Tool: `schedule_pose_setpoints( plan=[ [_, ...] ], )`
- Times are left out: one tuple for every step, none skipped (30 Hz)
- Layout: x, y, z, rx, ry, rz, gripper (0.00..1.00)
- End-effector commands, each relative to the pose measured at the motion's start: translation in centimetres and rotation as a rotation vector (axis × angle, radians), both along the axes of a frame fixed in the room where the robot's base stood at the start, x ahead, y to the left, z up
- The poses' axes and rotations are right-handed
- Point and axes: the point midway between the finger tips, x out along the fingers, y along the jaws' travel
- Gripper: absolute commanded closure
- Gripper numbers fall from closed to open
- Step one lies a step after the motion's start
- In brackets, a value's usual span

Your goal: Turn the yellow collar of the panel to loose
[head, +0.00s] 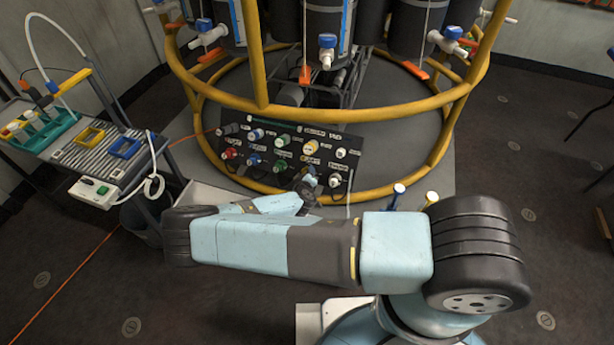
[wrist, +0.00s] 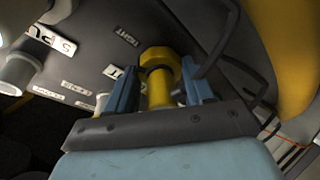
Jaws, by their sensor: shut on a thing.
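In the wrist view a yellow collar (wrist: 160,75) with a flanged head stands out from the dark panel (wrist: 85,50). The two blue fingers of my gripper (wrist: 158,92) are on either side of it, shut on it. In the head view the panel (head: 205,158) carries two rows of coloured fittings, with a yellow one (head: 311,147) in the upper row. My gripper (head: 308,182) is at the lower row there, small and hard to make out.
A yellow tubular rail (head: 440,140) rings the panel; its tube (wrist: 290,50) fills the right of the wrist view. A cart (head: 75,160) with trays is at the left.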

Motion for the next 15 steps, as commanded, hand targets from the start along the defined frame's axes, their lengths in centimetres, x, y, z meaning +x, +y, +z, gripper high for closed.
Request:
schedule_pose_setpoints(
  plan=[
    [-0.03, 0.18, -0.05, -0.033, 0.015, 0.024, 0.78],
    [-0.02, 0.18, -0.05, -0.055, 0.024, 0.04, 0.78],
    [-0.01, 0.18, -0.03, -0.085, 0.034, 0.06, 0.78],
    [-0.01, 0.18, -0.04, -0.108, 0.043, 0.077, 0.78],
    [-0.02, 0.17, -0.03, -0.131, 0.051, 0.092, 0.78],
    [-0.02, 0.16, -0.04, -0.162, 0.063, 0.112, 0.78],
    [-0.03, 0.16, -0.03, -0.184, 0.071, 0.127, 0.78],
    [-0.03, 0.17, -0.02, -0.208, 0.079, 0.143, 0.78],
    [-0.03, 0.19, -0.01, -0.237, 0.09, 0.163, 0.78],
    [-0.02, 0.19, -0.01, -0.26, 0.098, 0.179, 0.78],
    [-0.01, 0.2, 0.01, -0.283, 0.106, 0.193, 0.78],
    [-0.01, 0.22, 0.01, -0.313, 0.117, 0.215, 0.78],
    [0.0, 0.21, 0.01, -0.335, 0.125, 0.229, 0.78],
    [0.0, 0.23, 0.01, -0.358, 0.134, 0.246, 0.78],
    [0.01, 0.23, 0.0, -0.388, 0.144, 0.266, 0.78]
  ],
)
